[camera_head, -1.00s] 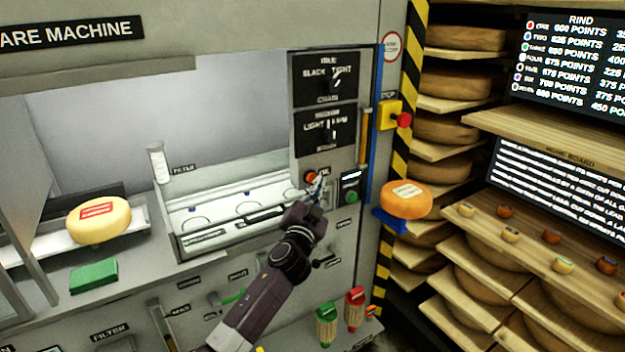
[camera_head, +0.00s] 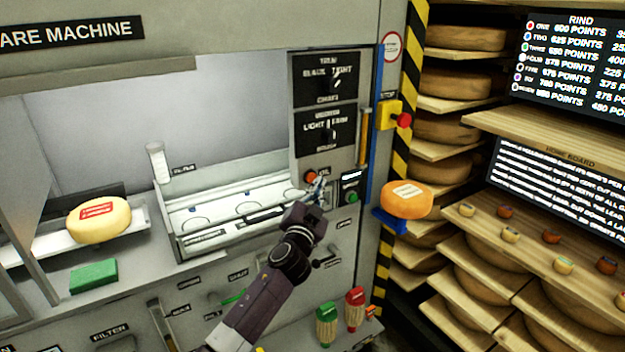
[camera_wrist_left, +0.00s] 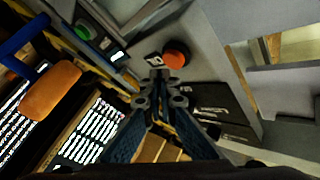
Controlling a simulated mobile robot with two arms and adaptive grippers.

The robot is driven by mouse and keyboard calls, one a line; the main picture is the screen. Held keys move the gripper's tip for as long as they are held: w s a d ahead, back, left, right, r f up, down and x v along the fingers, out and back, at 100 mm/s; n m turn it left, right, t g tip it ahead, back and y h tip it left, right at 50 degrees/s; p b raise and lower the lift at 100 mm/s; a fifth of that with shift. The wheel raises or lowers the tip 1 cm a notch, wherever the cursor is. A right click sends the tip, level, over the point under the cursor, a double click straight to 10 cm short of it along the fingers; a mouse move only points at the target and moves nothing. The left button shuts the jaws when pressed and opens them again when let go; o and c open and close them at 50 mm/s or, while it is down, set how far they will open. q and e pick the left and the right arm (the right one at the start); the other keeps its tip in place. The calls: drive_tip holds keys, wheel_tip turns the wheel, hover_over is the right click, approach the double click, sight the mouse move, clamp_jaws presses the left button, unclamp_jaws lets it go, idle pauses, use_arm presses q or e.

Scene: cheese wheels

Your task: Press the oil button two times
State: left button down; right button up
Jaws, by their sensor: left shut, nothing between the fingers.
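The oil button (camera_head: 310,177) is a round orange-red button on the grey machine panel, below the two black dial plates, with a small OIL label to its right. It also shows in the left wrist view (camera_wrist_left: 176,54), just beyond the fingertips. My left gripper (camera_head: 318,184) is shut and empty, its tips close below and to the right of the button in the head view. In the left wrist view the closed fingertips (camera_wrist_left: 160,76) point just below the button. I cannot tell whether they touch it. My right gripper is not in view.
A green button (camera_head: 351,197) sits on a small panel right of the gripper. A red stop button (camera_head: 404,120) on a yellow box is higher right. An orange cheese wheel (camera_head: 407,200) sits on a blue holder. A yellow cheese wheel (camera_head: 99,220) lies at left.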

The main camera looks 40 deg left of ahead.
use_arm(q)
drive_tip(key=shift+a, duration=0.1)
drive_tip(key=shift+w+a, duration=0.15)
drive_tip(key=shift+a, duration=0.15)
drive_tip(key=shift+w+a, duration=0.15)
drive_tip(key=shift+a, duration=0.25)
idle(0.6)
drive_tip(key=shift+d, duration=0.1)
drive_tip(key=shift+s+d, duration=0.3)
drive_tip(key=shift+d, duration=0.4)
drive_tip(key=d, duration=0.1)
drive_tip(key=s+d, duration=0.1)
drive_tip(key=d, duration=0.1)
drive_tip(key=s+d, duration=0.1)
drive_tip(key=shift+d, duration=0.3)
